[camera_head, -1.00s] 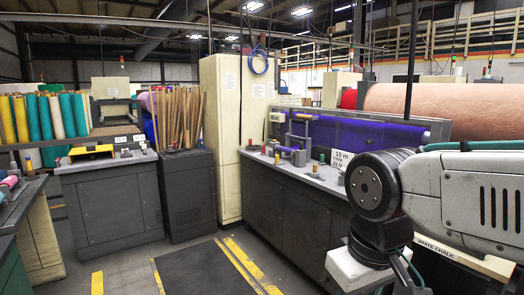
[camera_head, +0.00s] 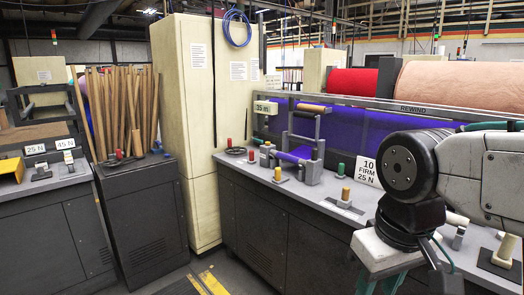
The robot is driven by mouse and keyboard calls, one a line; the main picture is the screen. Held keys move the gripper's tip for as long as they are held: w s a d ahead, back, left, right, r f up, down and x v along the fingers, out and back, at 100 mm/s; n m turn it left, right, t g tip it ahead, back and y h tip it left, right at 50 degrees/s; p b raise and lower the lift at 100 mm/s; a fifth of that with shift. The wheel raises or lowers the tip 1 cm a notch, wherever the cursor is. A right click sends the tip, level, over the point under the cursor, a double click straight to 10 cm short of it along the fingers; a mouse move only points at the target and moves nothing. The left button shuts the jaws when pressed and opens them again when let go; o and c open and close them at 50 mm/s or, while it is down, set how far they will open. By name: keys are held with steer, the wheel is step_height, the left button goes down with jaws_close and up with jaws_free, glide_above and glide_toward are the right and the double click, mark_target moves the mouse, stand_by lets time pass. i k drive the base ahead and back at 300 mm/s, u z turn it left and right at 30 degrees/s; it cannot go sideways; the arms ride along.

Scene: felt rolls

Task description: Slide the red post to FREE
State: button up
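A small red post (camera_head: 229,143) stands at the back left end of the grey bench, near the tall cream cabinet. Another small red piece (camera_head: 119,154) stands on the dark cabinet with the wooden sticks. I cannot tell which one the task means, and no FREE mark is readable. My gripper (camera_head: 380,285) hangs at the bottom right, in front of the bench and far from both red pieces. Its green-tinted fingers run out of the frame, so its opening is hidden.
Floor shows at the bottom centre-left.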

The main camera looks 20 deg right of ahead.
mark_target(251, 160)
steer(key=u, duration=0.1)
steer(key=i, duration=1.5)
steer(key=u, duration=0.9)
steer(key=i, duration=1.35)
steer(key=z, duration=1.05)
steer(key=i, duration=0.45)
steer(key=z, duration=0.35)
